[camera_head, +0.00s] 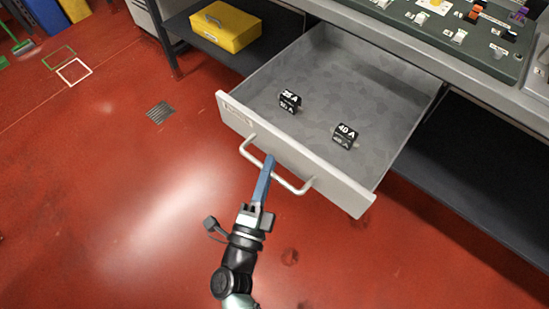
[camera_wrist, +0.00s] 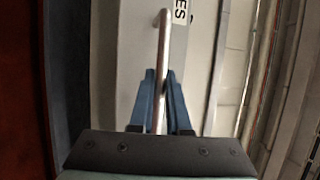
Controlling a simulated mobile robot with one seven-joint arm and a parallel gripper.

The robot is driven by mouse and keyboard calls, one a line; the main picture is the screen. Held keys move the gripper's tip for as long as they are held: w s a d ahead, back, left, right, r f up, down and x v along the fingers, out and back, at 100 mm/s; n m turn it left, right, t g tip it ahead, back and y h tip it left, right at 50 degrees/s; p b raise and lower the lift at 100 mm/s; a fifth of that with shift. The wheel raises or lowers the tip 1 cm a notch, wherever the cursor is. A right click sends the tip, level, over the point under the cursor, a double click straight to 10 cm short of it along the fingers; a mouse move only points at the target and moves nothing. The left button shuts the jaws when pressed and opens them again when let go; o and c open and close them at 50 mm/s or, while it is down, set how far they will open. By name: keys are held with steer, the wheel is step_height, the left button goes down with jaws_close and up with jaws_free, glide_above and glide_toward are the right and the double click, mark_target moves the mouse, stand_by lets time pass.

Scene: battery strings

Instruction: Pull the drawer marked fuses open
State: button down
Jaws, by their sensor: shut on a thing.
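The drawer (camera_head: 300,165) under the workbench stands open, its grey floor showing. A label (camera_wrist: 181,12) on its front, partly cut off, reads "ES" in the wrist view. A pale bar handle (camera_head: 290,184) runs along the drawer front; it also shows in the wrist view (camera_wrist: 163,40). My gripper (camera_head: 268,163) has blue fingers and is at the middle of the handle. In the wrist view the fingers (camera_wrist: 162,95) lie on both sides of the bar and are shut on it. Two black blocks lie inside, one marked 25 A (camera_head: 290,102) and one marked 40 A (camera_head: 345,137).
The benchtop (camera_head: 455,50) above the drawer carries a green board (camera_head: 450,22) with small parts. A yellow case (camera_head: 226,27) sits on the lower shelf at the back left. The red floor (camera_head: 120,190) in front and to the left is mostly clear, with a small grate (camera_head: 160,113).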

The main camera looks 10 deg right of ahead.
steer(key=shift+a, duration=0.1)
steer(key=c, duration=0.9)
jaws_free()
steer(key=v, duration=1.3)
steer(key=shift+f, duration=0.1)
